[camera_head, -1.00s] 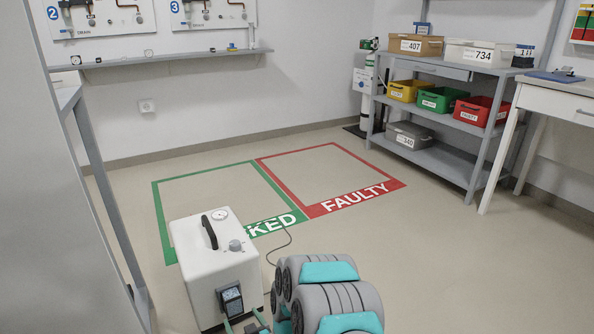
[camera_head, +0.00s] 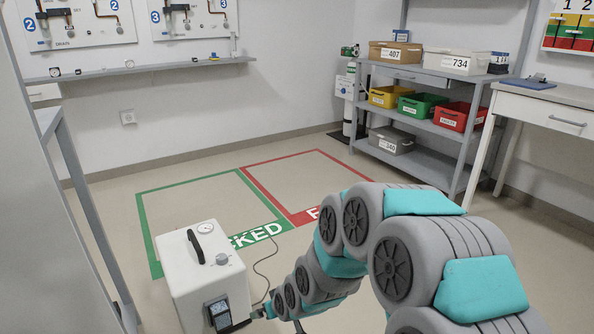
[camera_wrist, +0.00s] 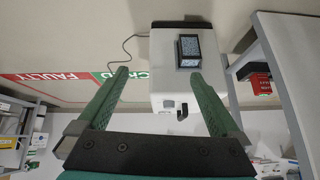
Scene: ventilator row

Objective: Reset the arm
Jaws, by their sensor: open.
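My arm, grey with teal pads, reaches from the lower right in the head view to my gripper (camera_head: 262,312), by the lower right side of a white box-shaped machine (camera_head: 205,270). In the wrist view my gripper (camera_wrist: 159,77) has its two green fingers wide apart and nothing clasped between them. The machine (camera_wrist: 172,80) shows beyond and between the fingers. I cannot tell how near the fingertips are to the machine.
Green (camera_head: 143,220) and red (camera_head: 318,152) floor frames lie behind the machine. A grey shelf (camera_head: 425,165) with bins stands at back right, a desk (camera_head: 545,95) beside it. A grey frame (camera_head: 85,215) stands close on the left. The floor inside the frames is clear.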

